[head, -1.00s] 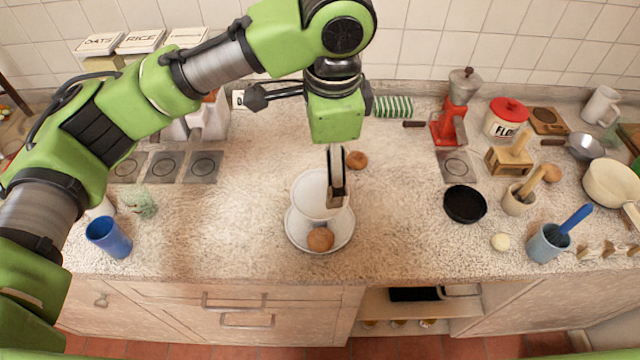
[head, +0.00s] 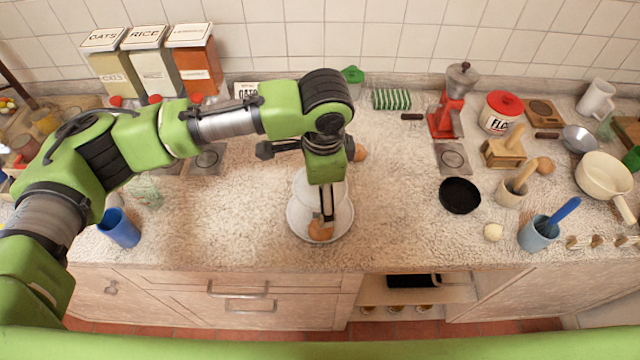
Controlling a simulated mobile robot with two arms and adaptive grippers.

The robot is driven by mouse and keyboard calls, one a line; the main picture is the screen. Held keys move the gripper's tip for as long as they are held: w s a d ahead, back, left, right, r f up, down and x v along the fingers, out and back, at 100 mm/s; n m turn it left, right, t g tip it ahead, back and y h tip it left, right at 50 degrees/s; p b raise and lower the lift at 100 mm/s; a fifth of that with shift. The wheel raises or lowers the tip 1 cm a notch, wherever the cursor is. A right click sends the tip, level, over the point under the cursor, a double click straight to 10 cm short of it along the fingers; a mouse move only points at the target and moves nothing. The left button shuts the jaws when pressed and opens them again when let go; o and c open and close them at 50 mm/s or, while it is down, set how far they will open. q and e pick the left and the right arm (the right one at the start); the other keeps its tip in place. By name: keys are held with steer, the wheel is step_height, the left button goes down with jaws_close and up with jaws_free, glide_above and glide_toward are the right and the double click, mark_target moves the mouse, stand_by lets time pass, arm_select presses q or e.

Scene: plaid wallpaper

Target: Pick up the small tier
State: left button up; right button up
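A white tiered stand is in the middle of the counter in the head view. Its smaller upper tier (head: 304,192) sits above a wider lower plate (head: 297,227). A brown round item (head: 320,231) like a bun is at the front of the lower plate. My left gripper (head: 327,218) points down over the stand. Its fingertips are in front of the upper tier's middle, near the bun. The fingers look narrow and nearly edge-on; contact with the tier and their opening are unclear. They hide part of the upper tier. My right gripper is not in view.
Another brown round item (head: 361,154) lies behind the stand. A blue cup (head: 120,228) stands at left. A black pan (head: 460,196), a red grinder (head: 446,118) and a light blue mug (head: 537,236) stand at right. The counter around the stand is mostly clear.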

arm_select(q)
steer(key=c, duration=1.3)
steer(key=shift+o, duration=0.2)
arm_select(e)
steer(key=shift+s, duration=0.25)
arm_select(q)
steer(key=shift+r, duration=0.15)
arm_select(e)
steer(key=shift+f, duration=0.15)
